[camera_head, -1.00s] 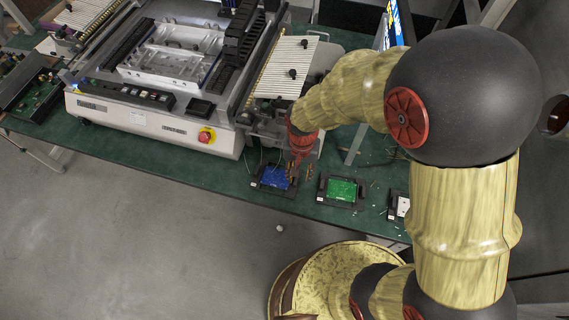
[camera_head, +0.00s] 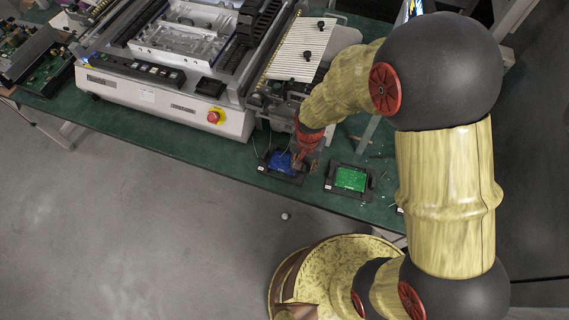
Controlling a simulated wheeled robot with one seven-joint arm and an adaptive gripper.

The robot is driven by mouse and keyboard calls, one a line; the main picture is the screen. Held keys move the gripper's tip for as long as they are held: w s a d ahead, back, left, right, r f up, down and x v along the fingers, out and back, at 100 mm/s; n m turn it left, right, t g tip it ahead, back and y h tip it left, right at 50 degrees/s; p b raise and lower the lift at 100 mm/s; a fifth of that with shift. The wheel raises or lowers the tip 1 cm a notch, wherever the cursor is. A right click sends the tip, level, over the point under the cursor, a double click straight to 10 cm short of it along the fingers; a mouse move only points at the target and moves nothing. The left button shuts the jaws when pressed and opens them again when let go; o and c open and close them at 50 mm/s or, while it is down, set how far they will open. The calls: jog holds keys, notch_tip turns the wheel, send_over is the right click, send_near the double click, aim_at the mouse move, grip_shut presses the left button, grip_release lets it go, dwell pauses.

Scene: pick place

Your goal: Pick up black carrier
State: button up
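A black carrier (camera_head: 267,172) with a blue board (camera_head: 279,161) in it lies on the green table, near the table's front edge. A second black carrier (camera_head: 331,186) with a green board (camera_head: 350,179) lies to its right. My gripper (camera_head: 301,163) is at the right end of the carrier with the blue board, pointing down. It is small and blurred, so I cannot tell whether its fingers touch the carrier or are open. A third carrier is mostly hidden behind my arm at the right.
A large white machine (camera_head: 150,98) with a red stop button (camera_head: 213,117) stands on the green table (camera_head: 225,151) behind and left of the carriers. A green circuit board unit (camera_head: 45,70) lies at the far left. Small scraps lie on the table at right.

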jog(key=c, duration=0.3)
grip_shut()
dwell(0.4)
